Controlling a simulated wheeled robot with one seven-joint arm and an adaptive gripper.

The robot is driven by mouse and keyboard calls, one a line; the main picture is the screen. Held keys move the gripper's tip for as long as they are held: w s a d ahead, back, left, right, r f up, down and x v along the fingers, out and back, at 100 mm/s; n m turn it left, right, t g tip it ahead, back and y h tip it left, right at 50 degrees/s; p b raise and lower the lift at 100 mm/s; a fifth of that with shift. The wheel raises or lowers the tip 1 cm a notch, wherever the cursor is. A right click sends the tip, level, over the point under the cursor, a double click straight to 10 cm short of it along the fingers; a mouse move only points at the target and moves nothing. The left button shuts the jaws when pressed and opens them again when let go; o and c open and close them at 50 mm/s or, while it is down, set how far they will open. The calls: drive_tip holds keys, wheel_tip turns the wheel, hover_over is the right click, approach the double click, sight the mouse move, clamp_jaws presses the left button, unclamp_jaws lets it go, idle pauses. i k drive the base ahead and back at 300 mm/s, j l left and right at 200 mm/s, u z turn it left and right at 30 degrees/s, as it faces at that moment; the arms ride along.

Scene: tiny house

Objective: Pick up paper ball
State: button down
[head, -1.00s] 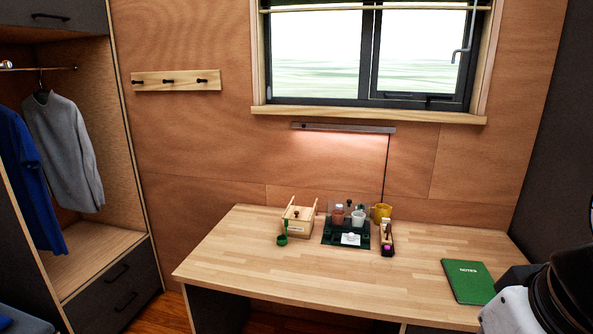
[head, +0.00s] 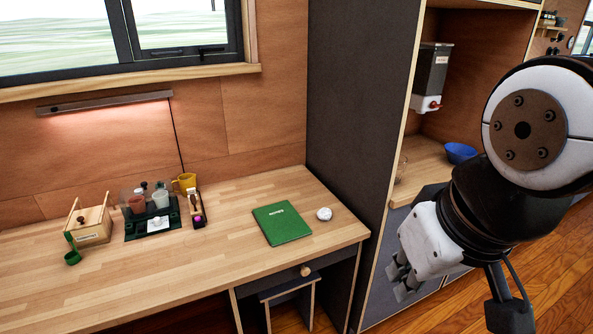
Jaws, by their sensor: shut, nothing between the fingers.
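A small white crumpled paper ball (head: 324,214) lies on the wooden desk (head: 335,240) near its right end, just right of a green notebook (head: 282,223). My gripper (head: 400,281) is in the lower right of the head view, right of the desk and apart from the ball. Its fingers point down and left, shut with nothing between them. Part of the gripper is hidden behind my own arm.
A dark partition (head: 362,120) rises at the desk's right end. Beyond it are a blue bowl (head: 460,152) and dispenser (head: 430,78).

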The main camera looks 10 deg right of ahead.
sight(324, 213)
drive_tip(key=z, duration=0.2)
drive_tip(key=i, duration=0.9)
